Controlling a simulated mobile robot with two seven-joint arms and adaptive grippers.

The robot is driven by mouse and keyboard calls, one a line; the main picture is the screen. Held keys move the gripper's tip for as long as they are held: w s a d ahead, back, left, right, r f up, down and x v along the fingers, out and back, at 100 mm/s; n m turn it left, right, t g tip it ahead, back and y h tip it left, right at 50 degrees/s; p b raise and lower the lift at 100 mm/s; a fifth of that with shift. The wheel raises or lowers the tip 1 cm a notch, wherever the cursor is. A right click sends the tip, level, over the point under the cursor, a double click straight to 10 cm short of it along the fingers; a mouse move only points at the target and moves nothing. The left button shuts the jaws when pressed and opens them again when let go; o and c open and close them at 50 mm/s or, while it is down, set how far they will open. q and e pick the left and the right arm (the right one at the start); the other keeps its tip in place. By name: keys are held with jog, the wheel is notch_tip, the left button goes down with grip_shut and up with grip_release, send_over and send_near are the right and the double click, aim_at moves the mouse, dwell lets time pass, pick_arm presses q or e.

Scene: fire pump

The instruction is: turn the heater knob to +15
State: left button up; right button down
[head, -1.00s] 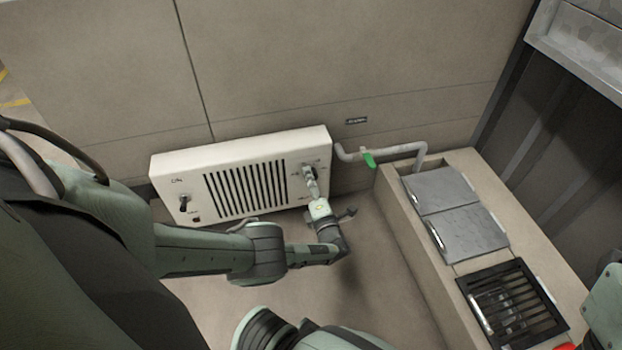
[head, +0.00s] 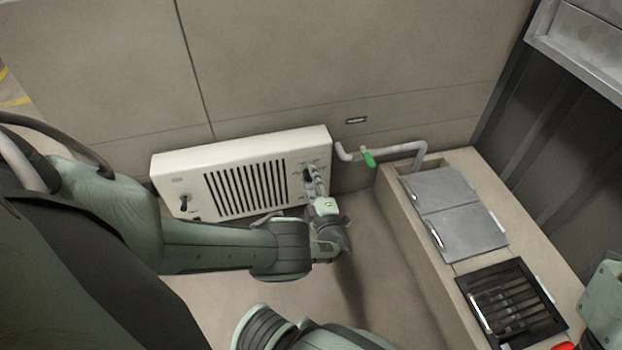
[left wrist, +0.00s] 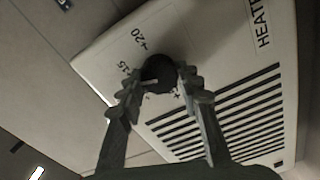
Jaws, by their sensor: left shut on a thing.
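The white heater (head: 170,162) is on the wall, with a black grille in its middle. Its dark round knob (left wrist: 158,72) is at the right end of the front, beside printed marks including +20 and one ending in 15. In the head view the knob (head: 308,174) is small and partly covered by my gripper. My left gripper (left wrist: 160,84) is shut on the knob, one finger on each side. In the head view the left gripper (head: 317,184) reaches up to the panel from below. A light line shows on the knob; its exact setting is unclear. My right gripper is not in view.
A black switch (head: 184,203) is at the heater's left end. A grey pipe with a green-handled valve (head: 369,158) runs just right of the heater. A beige bench (head: 405,230) with grey lids and a dark grille stands to the right.

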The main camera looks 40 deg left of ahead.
pick_arm(q)
jog(key=shift+w+r+m, duration=0.1)
jog(key=shift+m, duration=0.9)
jog(key=o, duration=1)
jog(key=shift+o, duration=0.8)
